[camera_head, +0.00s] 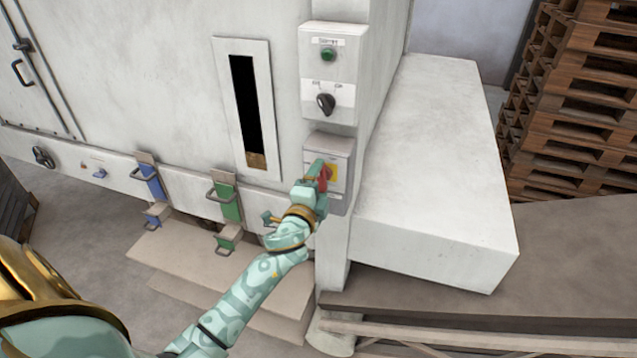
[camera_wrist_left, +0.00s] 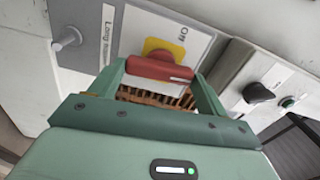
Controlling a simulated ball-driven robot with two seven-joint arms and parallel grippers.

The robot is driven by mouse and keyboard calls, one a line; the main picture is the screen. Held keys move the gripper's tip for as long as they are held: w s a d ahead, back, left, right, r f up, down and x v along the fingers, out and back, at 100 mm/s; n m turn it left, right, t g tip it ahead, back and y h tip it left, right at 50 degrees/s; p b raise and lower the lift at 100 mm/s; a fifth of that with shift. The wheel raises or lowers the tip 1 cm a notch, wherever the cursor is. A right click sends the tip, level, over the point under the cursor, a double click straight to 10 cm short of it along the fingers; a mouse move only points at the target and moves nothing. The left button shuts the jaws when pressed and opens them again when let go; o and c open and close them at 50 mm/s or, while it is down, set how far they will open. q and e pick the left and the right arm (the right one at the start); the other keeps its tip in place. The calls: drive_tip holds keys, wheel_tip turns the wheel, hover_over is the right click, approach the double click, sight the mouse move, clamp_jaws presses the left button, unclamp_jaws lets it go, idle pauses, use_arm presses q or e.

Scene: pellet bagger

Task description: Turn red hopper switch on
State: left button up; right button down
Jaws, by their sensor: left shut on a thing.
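The red hopper switch (camera_wrist_left: 158,70) is a red rotary handle on a yellow plate, set in a grey switch box (camera_head: 316,151) on the machine's corner post. In the wrist view the word "Off" or similar stands near the yellow plate. My left gripper (camera_head: 322,180) is at the switch, and its two fingers (camera_wrist_left: 160,78) sit on either side of the red handle, shut on it. In the head view the gripper covers part of the red handle and the yellow plate shows beside it. My right gripper is not in view.
Above the switch box, a panel carries a black knob (camera_head: 326,103) and a green button (camera_head: 328,54). Blue (camera_head: 151,183) and green (camera_head: 228,203) handled levers are lower left. A white block (camera_head: 440,160) stands right, with stacked pallets (camera_head: 575,100) behind.

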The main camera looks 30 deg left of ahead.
use_arm(q)
drive_tip(key=shift+m, duration=0.7)
drive_tip(key=o, duration=1)
drive_tip(key=b+v, duration=0.3)
drive_tip(key=v, duration=1.3)
drive_tip(key=shift+s+d, duration=0.15)
drive_tip(key=shift+d, duration=0.05)
